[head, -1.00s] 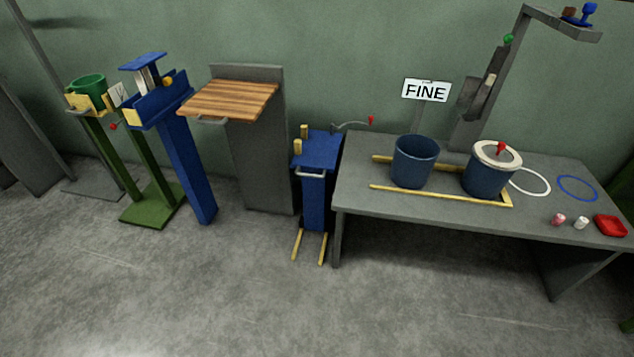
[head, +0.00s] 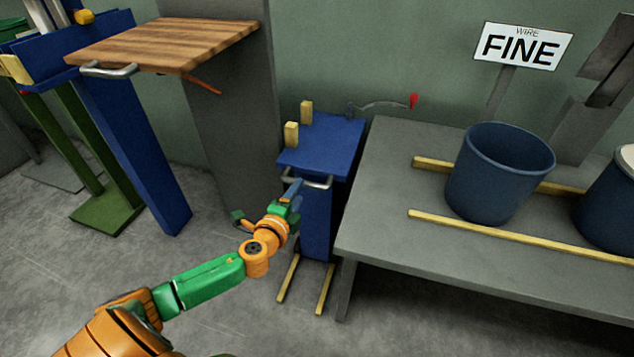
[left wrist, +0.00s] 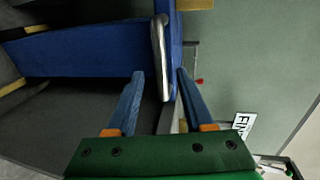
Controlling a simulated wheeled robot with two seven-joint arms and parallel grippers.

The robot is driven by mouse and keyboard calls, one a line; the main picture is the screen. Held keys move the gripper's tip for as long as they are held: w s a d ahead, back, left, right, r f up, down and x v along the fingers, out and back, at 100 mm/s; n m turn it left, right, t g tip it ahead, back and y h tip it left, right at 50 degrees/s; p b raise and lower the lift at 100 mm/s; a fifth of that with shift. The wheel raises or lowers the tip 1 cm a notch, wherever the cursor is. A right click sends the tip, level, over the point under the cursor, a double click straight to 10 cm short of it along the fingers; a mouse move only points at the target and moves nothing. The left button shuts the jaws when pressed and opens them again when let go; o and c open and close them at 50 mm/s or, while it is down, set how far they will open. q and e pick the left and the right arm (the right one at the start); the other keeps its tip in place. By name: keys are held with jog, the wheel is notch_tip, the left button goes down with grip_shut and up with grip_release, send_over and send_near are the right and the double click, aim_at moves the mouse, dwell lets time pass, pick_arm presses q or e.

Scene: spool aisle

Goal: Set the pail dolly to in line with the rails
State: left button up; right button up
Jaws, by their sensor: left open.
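The pail dolly (head: 325,142), a blue stand with a flat top and a metal handle (head: 318,184) on its front, stands just left of the grey table. Two yellow posts rise at the left of its top. Yellow rails (head: 515,237) lie on the table, in two lengths. My left gripper (head: 291,190) is at the handle's left end in the head view, open. In the left wrist view the handle (left wrist: 160,52) stands between and ahead of the two blue fingertips (left wrist: 160,74); I cannot tell whether they touch it. My right gripper is not in view.
Yellow floor strips (head: 325,289) lie at the dolly's foot. A blue pail (head: 497,175) stands between the table rails, another at the right edge. A FINE sign (head: 522,46) stands behind the table. The floor in front is clear.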

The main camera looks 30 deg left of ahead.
pick_arm(q)
jog(key=b+x, duration=0.1)
jog(key=x, duration=0.4)
jog(key=shift+w+a+b, duration=0.1)
jog(key=shift+w+b, duration=0.05)
jog(key=shift+b, duration=0.2)
grip_shut()
dwell(1.1)
